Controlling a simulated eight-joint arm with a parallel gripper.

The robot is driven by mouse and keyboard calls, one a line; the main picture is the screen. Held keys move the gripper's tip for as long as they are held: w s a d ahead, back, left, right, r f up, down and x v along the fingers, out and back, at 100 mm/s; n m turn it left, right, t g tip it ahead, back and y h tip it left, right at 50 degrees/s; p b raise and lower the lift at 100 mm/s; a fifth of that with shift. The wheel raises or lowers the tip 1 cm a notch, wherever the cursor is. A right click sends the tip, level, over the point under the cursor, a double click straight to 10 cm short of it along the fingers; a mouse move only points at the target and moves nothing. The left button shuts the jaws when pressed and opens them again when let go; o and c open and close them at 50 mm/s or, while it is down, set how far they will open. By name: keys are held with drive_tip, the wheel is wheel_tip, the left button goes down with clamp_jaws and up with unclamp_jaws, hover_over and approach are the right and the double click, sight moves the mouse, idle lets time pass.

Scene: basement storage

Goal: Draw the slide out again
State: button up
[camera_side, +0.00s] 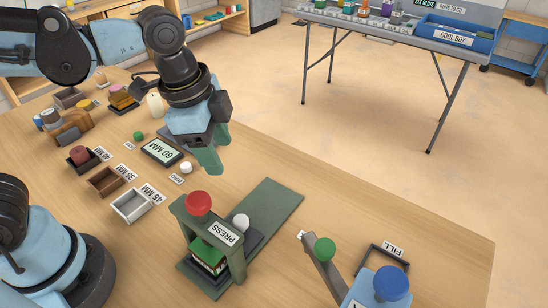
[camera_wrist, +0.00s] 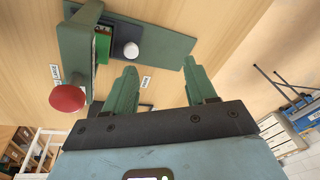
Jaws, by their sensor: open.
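The press (camera_side: 225,236) is a green frame with a red knob on top, standing on a long green base plate (camera_side: 280,203). A dark slide (camera_side: 252,241) with a white knob (camera_side: 241,221) sits at the frame, partly hidden by it. A green block (camera_side: 207,257) is under the press. In the wrist view the slide (camera_wrist: 120,35), its white knob (camera_wrist: 131,50) and the green block (camera_wrist: 102,46) show at upper left. My gripper (camera_side: 214,160) is open and empty, above the table and apart from the knob. Its two green fingers (camera_wrist: 160,68) also show in the wrist view.
A 60 MM display (camera_side: 162,151) and labelled small trays (camera_side: 131,205) lie left of the press. A lever with a green knob (camera_side: 324,249) and a blue-knobbed FILL station (camera_side: 391,283) stand to its right. The base plate's far end is bare.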

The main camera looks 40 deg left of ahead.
sight(242, 221)
drive_tip(key=s+d+m+g, duration=0.2)
drive_tip(key=d+m, duration=0.4)
drive_tip(key=shift+y, duration=0.4)
drive_tip(key=shift+w+f, duration=0.1)
drive_tip(key=shift+f, duration=5.9)
drive_tip(key=shift+c, duration=0.2)
clamp_jaws()
